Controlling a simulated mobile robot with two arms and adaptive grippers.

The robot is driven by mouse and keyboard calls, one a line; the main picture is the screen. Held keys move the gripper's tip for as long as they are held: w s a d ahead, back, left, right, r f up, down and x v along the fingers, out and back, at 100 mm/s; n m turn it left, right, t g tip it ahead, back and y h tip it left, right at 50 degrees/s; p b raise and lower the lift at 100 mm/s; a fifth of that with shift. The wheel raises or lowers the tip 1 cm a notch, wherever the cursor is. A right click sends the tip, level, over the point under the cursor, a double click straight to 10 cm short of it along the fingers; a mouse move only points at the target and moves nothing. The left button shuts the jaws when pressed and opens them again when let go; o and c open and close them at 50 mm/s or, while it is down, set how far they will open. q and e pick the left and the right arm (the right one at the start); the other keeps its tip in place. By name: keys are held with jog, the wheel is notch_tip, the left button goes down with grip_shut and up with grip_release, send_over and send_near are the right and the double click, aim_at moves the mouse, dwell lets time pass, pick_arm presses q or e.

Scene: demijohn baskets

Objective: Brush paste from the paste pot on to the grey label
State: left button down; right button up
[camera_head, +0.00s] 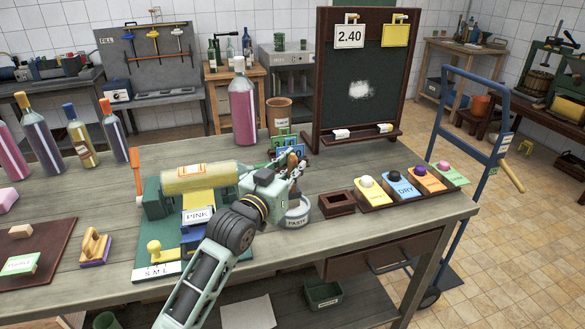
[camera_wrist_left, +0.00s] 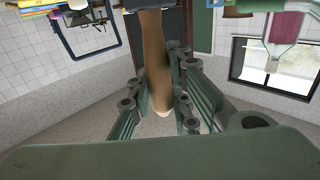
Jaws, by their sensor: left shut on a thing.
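The white paste pot (camera_head: 297,214), marked PASTE, stands on the bench just below and right of my left gripper (camera_head: 291,178). The gripper is shut on a brown brush handle (camera_head: 292,160); the handle also runs between the fingers of my left gripper (camera_wrist_left: 160,95) in the wrist view (camera_wrist_left: 153,60). The brush's lower part is over or in the pot's mouth; the gripper hides which. A yellowish bottle (camera_head: 205,179) lies on its side in a green stand (camera_head: 152,200), left of the gripper. I cannot clearly make out a grey label.
Right of the pot are a small brown box (camera_head: 337,204) and a rack of coloured, knobbed blocks (camera_head: 398,187). Several upright bottles stand at left. A chalkboard (camera_head: 362,85) rises behind.

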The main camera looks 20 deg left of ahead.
aim_at(292, 154)
pick_arm(q)
jog(key=shift+f, duration=0.65)
dwell(0.9)
notch_tip(292, 154, up, 3)
jog(key=shift+f+p, duration=0.2)
jog(key=shift+p, duration=0.85)
notch_tip(292, 154, up, 5)
jog(key=p, duration=0.4)
jog(key=shift+f+p, duration=0.15)
jog(key=shift+p, duration=0.25)
jog(key=shift+f, duration=0.1)
